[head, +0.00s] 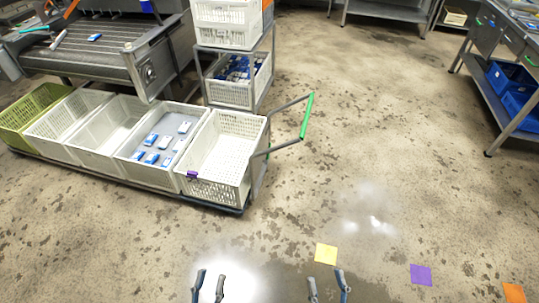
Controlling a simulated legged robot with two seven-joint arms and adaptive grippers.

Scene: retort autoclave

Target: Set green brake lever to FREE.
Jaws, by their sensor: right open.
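A green bar (306,115) sits at the end of the grey handle frame of a low cart (215,205), right of the crates. It is the only green handle-like part I see on the cart; I cannot tell whether it is the brake lever, and no FREE marking is readable. My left gripper (209,287) is at the bottom edge, its fingers apart and empty. My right gripper (328,287) is also at the bottom edge, open and empty. Both are well below the cart and the green bar in the picture, touching neither.
White crates (222,130) and a green crate (30,105) stand in a row on the cart; one holds several blue-white packs. A conveyor machine (90,60) stands behind. A bench with blue bins (510,85) is at right. Wet, open floor with coloured squares (326,252) lies between.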

